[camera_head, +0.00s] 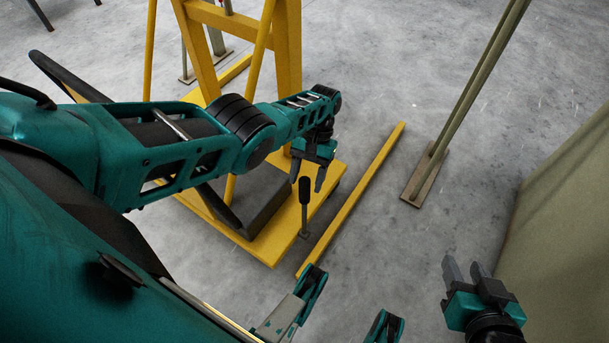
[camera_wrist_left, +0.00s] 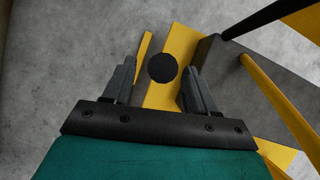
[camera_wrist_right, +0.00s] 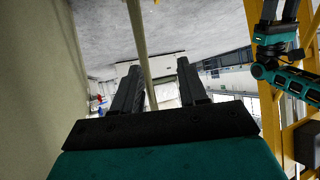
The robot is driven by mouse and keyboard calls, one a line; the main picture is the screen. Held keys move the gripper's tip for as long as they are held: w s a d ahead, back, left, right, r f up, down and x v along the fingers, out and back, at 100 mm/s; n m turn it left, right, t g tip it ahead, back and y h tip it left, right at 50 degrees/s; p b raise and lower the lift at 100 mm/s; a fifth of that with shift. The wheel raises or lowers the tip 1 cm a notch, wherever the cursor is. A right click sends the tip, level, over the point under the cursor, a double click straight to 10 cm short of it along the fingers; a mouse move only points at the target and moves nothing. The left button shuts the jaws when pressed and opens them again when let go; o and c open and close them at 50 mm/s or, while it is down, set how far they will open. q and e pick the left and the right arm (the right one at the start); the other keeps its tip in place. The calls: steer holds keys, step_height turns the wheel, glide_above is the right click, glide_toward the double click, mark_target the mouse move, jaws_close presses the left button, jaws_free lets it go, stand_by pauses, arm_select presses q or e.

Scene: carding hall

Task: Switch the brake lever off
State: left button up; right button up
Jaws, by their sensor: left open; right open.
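The brake lever (camera_head: 305,192) has a black grip on a thin upright rod that rises from the yellow base. In the left wrist view its black round top (camera_wrist_left: 162,68) shows between the fingers, seen end-on. My left gripper (camera_head: 308,183) is open and points down at the top of the lever, with its fingertips close around or just above the grip. Whether the fingers touch it I cannot tell. My right gripper (camera_head: 462,264) is open and empty at the lower right, well away from the lever; its fingers also show in the right wrist view (camera_wrist_right: 160,85).
A yellow frame (camera_head: 288,50) stands on a yellow base (camera_head: 270,248) behind and below my left arm. A yellow bar (camera_head: 352,198) lies right of the lever. A post on a foot plate (camera_head: 424,180) and a beige panel (camera_head: 565,220) stand further right. Grey floor lies between.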

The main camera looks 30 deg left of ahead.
arm_select(q)
steer(key=p+v, duration=0.1)
steer(key=v, duration=0.8)
steer(key=shift+r, duration=0.3)
steer(key=shift+w, duration=0.1)
